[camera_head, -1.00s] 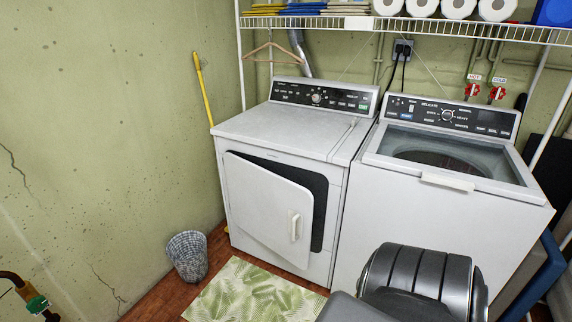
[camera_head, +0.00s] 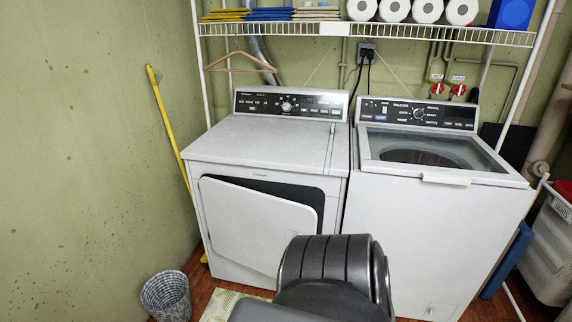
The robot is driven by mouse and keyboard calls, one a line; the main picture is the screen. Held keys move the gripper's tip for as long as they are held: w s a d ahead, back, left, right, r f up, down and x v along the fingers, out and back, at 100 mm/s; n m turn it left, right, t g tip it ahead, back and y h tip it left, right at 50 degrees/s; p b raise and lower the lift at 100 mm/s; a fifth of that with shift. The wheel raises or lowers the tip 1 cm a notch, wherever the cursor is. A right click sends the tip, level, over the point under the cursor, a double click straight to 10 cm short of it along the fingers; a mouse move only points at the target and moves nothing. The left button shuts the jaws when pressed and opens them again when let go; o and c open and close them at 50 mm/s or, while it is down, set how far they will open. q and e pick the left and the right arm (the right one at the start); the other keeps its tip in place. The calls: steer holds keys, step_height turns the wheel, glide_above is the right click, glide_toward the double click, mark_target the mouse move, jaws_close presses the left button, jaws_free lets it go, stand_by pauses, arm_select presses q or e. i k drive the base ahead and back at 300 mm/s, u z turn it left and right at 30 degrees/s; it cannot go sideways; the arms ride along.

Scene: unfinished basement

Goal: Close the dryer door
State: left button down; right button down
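The white dryer (camera_head: 265,145) stands at the left against the back wall. Its front door (camera_head: 243,226) is partly open, hinged at the left, with a dark gap along its top and right edges. Neither of my grippers shows in the head view.
A washer (camera_head: 425,235) with a glass lid stands right of the dryer. A wicker basket (camera_head: 167,296) and a patterned mat (camera_head: 219,305) are on the floor at lower left. A yellow pole (camera_head: 167,123) leans by the left wall. A wire shelf (camera_head: 385,31) hangs above.

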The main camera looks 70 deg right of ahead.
mark_target(252, 229)
steer(key=z, duration=0.3)
steer(key=i, duration=0.75)
steer(key=z, duration=1.25)
steer(key=i, duration=0.6)
steer(key=z, duration=0.7)
